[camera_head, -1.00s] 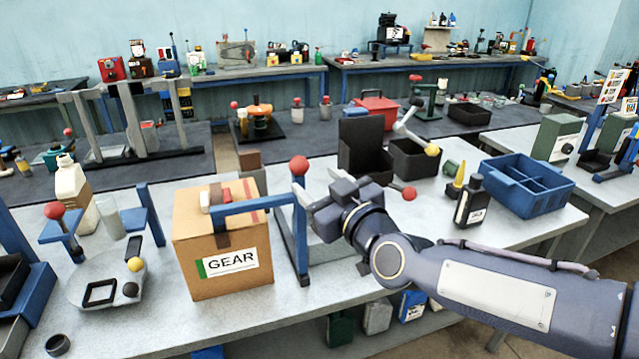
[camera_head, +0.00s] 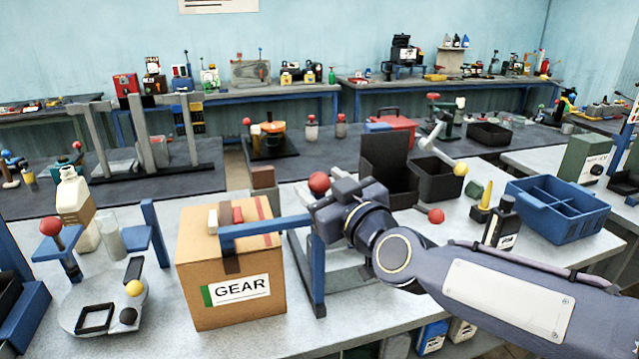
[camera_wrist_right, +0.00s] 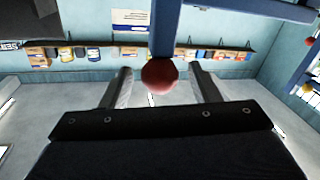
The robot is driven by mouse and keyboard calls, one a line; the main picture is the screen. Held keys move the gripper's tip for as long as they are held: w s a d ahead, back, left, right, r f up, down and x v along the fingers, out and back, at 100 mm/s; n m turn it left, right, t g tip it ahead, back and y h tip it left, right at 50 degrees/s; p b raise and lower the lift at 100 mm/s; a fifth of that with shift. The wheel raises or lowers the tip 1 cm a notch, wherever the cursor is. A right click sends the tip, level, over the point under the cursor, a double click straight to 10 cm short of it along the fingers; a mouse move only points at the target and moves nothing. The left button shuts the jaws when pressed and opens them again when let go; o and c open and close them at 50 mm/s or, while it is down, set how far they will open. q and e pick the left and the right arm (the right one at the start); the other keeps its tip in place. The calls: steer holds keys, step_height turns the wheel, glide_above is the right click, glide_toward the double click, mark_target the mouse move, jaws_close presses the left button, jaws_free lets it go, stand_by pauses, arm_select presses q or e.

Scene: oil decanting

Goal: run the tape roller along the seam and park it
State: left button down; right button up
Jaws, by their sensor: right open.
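The cardboard box marked GEAR (camera_head: 234,285) stands on the pale bench in the head view. A blue arm (camera_head: 265,227) reaches over its top from a blue upright (camera_head: 317,275). A small white and red piece (camera_head: 225,216), perhaps the tape roller, sits on the box top at the arm's left end. A red ball knob (camera_head: 319,182) stands at the arm's right end. My right gripper (camera_head: 320,203) is close by the knob. In the right wrist view the knob (camera_wrist_right: 160,76) is between the open fingers, with a gap on each side. My left gripper is not in view.
A blue divided tray (camera_head: 561,203) and a dark bottle (camera_head: 501,222) stand to the right. Black bins (camera_head: 436,181) stand behind my right arm. A white jug (camera_head: 76,200) and a small fixture with blue wings (camera_head: 158,255) are left of the box.

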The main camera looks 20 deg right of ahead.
steer(key=shift+x, duration=0.8)
steer(key=shift+s, duration=0.1)
jaws_close()
